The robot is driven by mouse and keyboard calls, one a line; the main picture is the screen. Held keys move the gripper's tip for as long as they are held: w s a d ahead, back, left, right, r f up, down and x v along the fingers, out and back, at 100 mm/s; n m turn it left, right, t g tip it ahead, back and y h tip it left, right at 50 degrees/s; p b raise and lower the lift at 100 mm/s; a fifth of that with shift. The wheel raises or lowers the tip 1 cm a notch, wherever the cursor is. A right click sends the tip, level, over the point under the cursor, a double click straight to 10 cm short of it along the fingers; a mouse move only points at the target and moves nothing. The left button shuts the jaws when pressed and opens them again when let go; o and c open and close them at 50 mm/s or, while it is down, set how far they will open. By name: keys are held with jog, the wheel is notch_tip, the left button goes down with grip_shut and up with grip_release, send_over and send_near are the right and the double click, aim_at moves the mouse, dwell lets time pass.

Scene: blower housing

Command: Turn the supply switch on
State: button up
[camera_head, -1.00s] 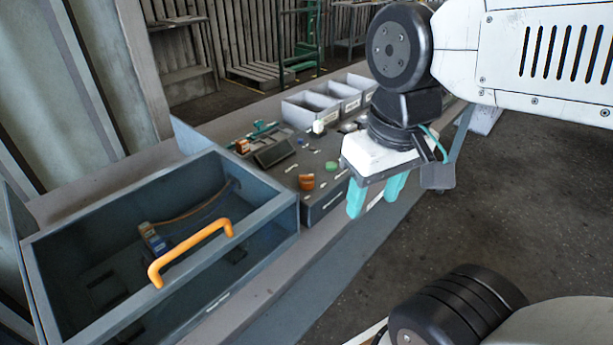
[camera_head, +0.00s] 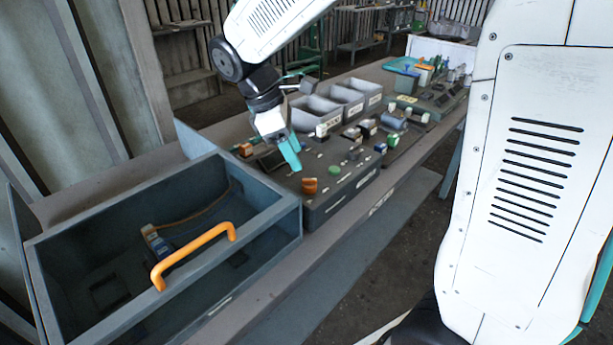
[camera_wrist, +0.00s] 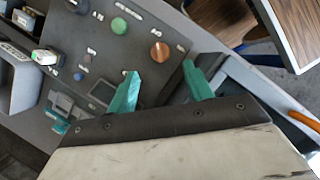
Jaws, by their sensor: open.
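The dark control panel (camera_head: 340,203) carries an orange knob (camera_head: 309,186) and a green round button (camera_head: 335,170) near its front edge. Both also show in the wrist view, the orange knob (camera_wrist: 160,52) just beyond my fingertips and the green button (camera_wrist: 119,26) farther up. The panel labels are too small to read, so I cannot tell which control is the supply switch. My gripper (camera_head: 290,154) is over the left part of the panel, fingers pointing down. In the wrist view its teal fingers (camera_wrist: 160,75) are apart with nothing between them.
An open-topped grey box (camera_head: 265,215) with an orange handle (camera_head: 193,255) stands left of the panel. Grey bins (camera_head: 320,112) stand behind it. Several connectors and small parts (camera_head: 393,122) crowd the panel's right side.

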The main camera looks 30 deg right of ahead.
aim_at(308, 179)
jog(key=x, duration=0.7)
jog(key=shift+d+f, duration=0.1)
jog(key=shift+f, duration=0.3)
jog(key=c, duration=1)
